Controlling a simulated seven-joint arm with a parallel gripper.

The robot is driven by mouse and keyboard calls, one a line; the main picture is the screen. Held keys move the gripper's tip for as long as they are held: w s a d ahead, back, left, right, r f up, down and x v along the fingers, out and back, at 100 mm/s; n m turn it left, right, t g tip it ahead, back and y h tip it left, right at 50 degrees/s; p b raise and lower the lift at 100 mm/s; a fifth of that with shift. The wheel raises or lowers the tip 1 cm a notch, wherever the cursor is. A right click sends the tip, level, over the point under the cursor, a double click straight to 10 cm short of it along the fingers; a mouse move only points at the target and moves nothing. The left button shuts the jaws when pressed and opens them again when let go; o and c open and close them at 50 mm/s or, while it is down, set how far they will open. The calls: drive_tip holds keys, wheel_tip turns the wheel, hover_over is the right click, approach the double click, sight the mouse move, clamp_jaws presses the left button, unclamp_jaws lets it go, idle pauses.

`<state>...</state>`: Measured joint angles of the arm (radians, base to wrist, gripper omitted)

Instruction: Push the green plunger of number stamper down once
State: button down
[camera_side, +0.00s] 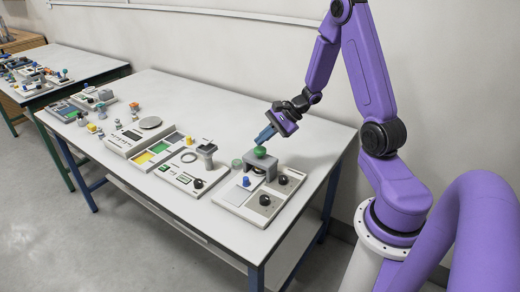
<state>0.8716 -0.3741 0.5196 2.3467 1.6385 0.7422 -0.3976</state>
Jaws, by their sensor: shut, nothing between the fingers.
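The number stamper (262,165) is a grey bridge-shaped block on a light panel near the right end of the white table. Its green plunger (259,152) is a rounded knob on top. My gripper (263,138) is shut and empty, with blue fingers tilted down to the left. In this view its tips show just above the green plunger. I cannot tell whether they touch it.
The stamper's panel (230,196) also carries a blue knob (246,181), a green disc (237,163) and dark round knobs. Left of it are panels with a grey post device (207,151), green and yellow pads (143,157), and a scale plate (150,122). The table's front strip is clear.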

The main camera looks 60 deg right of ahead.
sight(263, 149)
drive_tip(key=shift+f, duration=0.35)
drive_tip(key=shift+f, duration=0.9)
idle(1.1)
drive_tip(key=shift+r, duration=1.3)
drive_tip(key=shift+r, duration=2.55)
drive_tip(key=shift+a, duration=0.1)
